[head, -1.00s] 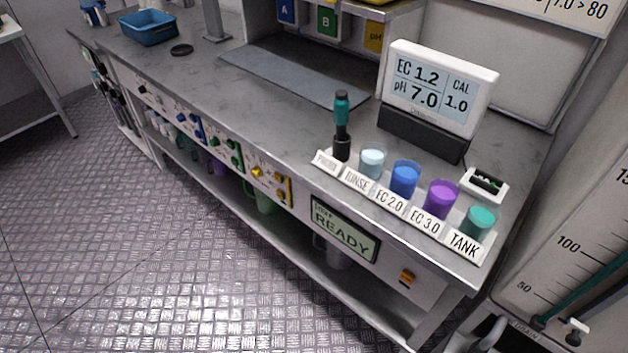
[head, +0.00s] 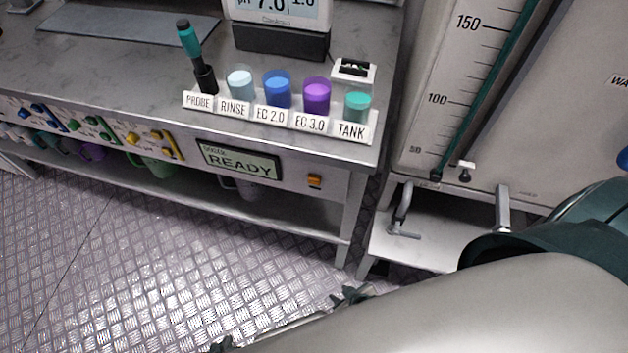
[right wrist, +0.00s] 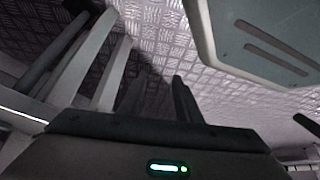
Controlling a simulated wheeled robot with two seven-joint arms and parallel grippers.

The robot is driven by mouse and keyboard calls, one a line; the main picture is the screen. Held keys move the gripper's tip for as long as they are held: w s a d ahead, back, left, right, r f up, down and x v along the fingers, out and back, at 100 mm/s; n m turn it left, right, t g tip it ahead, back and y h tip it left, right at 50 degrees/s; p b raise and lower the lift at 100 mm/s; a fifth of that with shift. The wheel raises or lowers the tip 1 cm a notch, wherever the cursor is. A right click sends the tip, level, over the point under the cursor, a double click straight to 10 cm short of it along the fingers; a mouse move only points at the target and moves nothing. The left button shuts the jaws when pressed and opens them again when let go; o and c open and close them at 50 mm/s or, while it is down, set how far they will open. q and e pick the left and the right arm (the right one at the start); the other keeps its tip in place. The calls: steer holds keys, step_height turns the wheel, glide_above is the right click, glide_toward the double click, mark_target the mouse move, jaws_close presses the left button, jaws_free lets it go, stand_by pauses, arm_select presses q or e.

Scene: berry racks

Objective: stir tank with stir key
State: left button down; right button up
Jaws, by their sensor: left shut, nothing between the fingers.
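A teal cup (head: 357,106) stands behind the label TANK at the right end of the bench row. A large panel (head: 470,60) with a level scale and a teal tube stands right of the bench. An orange switch (head: 314,181) is on the bench front, right of the READY display (head: 240,160). I cannot tell which part is the stir key. My left gripper (head: 222,344) shows as a small dark tip at the bottom edge, shut and empty. My right gripper (head: 350,295) is low over the floor; in the right wrist view its fingers (right wrist: 159,90) are apart and empty.
A probe (head: 197,60) and light blue, blue and purple cups stand left of the teal cup. A small black-and-white knob (head: 464,171) sits under the scale, above a low white step (head: 420,240). My arm fills the lower right. The floor (head: 130,270) is clear.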

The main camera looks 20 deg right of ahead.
jaws_close()
stand_by(1.5)
